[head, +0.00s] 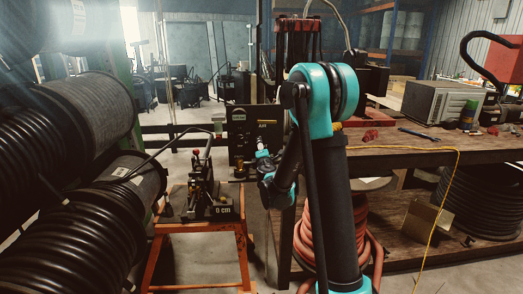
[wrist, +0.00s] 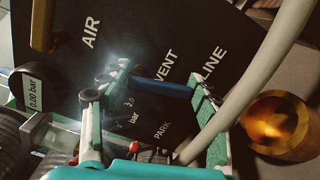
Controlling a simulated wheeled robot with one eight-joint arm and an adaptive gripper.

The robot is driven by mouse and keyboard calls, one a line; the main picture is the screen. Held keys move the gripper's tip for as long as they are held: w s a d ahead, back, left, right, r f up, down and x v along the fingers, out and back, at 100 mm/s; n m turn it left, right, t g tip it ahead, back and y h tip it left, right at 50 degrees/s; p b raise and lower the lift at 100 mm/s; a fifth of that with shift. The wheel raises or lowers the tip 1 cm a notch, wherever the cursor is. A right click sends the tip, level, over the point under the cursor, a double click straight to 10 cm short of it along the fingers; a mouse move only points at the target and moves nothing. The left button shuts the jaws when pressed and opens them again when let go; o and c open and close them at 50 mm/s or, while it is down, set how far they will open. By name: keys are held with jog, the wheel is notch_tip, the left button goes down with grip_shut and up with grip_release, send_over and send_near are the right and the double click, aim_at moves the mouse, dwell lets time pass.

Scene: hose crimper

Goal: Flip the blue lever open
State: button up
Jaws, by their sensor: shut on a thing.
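The blue lever (wrist: 163,87) lies nearly level in the wrist view, below the word VENT on the black panel (wrist: 185,30). My gripper (wrist: 155,92) has one finger near each end of the lever and is shut on it, though the contact at the left end is hard to make out. In the head view my gripper (head: 261,154) is in front of the lower right part of the panel (head: 241,141). The lever is too small to make out clearly there.
A yellow handle (wrist: 42,25) is beside the word AIR. A pale hose (wrist: 262,75) crosses the right of the wrist view, near a round brass part (wrist: 277,124). An orange cart (head: 200,227) with a small device stands left; a wooden bench (head: 425,150) is at right.

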jog(key=shift+a+f+m, duration=0.1)
jog(key=shift+a+m, duration=0.05)
jog(key=shift+m, duration=0.65)
jog(key=shift+a+f+m, duration=0.1)
jog(key=shift+a+m, duration=0.05)
jog(key=shift+m, duration=0.65)
jog(key=o, duration=1.1)
jog(key=s, duration=1.2)
